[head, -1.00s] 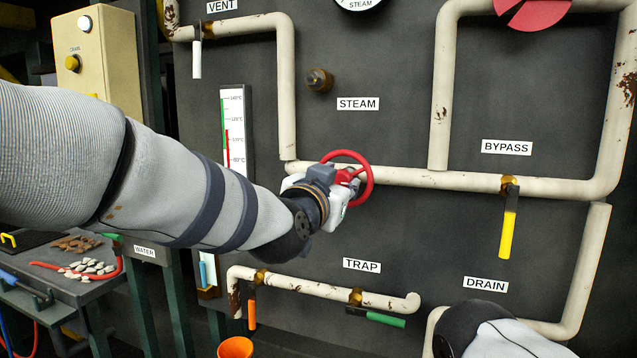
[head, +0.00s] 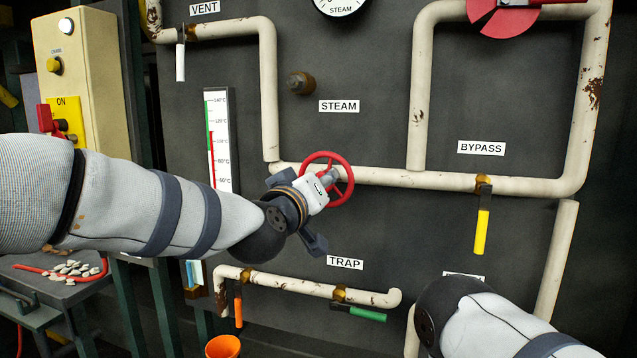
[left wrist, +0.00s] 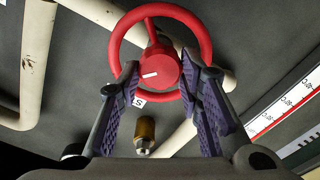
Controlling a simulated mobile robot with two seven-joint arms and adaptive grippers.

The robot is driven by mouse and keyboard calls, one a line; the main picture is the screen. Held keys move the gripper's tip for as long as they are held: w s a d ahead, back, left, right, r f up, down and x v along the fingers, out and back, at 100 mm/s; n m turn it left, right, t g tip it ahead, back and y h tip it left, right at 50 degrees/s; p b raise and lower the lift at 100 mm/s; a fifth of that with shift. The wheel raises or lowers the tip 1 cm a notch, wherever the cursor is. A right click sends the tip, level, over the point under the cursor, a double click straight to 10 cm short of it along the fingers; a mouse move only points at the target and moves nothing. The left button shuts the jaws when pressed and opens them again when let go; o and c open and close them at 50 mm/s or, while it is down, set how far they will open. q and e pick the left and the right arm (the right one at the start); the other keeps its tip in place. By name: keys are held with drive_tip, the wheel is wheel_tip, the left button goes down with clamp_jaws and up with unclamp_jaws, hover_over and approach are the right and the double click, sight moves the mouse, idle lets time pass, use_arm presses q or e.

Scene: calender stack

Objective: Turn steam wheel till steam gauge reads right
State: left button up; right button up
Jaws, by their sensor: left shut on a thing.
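The red steam wheel (head: 352,178) sits on the white pipe below the STEAM label (head: 339,106). My left gripper (head: 325,184) reaches it from the left and is shut on it. In the left wrist view the fingers (left wrist: 160,80) lie on both sides of the wheel's hub (left wrist: 158,70), which bears a white mark. The steam gauge (head: 340,6) is cut off by the top edge of the head view, so its reading cannot be told. My right arm enters at the lower right; its gripper is not in view.
A yellow BYPASS lever (head: 481,232) hangs right of the wheel. Below are an orange lever (head: 238,310) and a green TRAP lever (head: 368,314). A thermometer scale (head: 219,140) stands left of the wheel, behind my left arm. A red slotted disc (head: 503,18) is at the top right.

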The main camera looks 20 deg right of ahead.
use_arm(q)
drive_tip(key=shift+s+d+f+m+b, duration=0.1)
drive_tip(key=shift+m+b, duration=1.65)
drive_tip(key=shift+m, duration=5.7)
drive_tip(key=shift+s+d+m+b, duration=0.1)
drive_tip(key=shift+m+b, duration=1.6)
drive_tip(key=shift+m, duration=5.75)
use_arm(e)
drive_tip(key=s+f+g, duration=0.3)
drive_tip(key=s+f, duration=0.4)
drive_tip(key=f, duration=0.1)
drive_tip(key=shift+s, duration=0.4)
drive_tip(key=shift+f, duration=0.1)
use_arm(q)
drive_tip(key=o, duration=1.2)
drive_tip(key=shift+w, duration=0.1)
drive_tip(key=shift+c, duration=0.2)
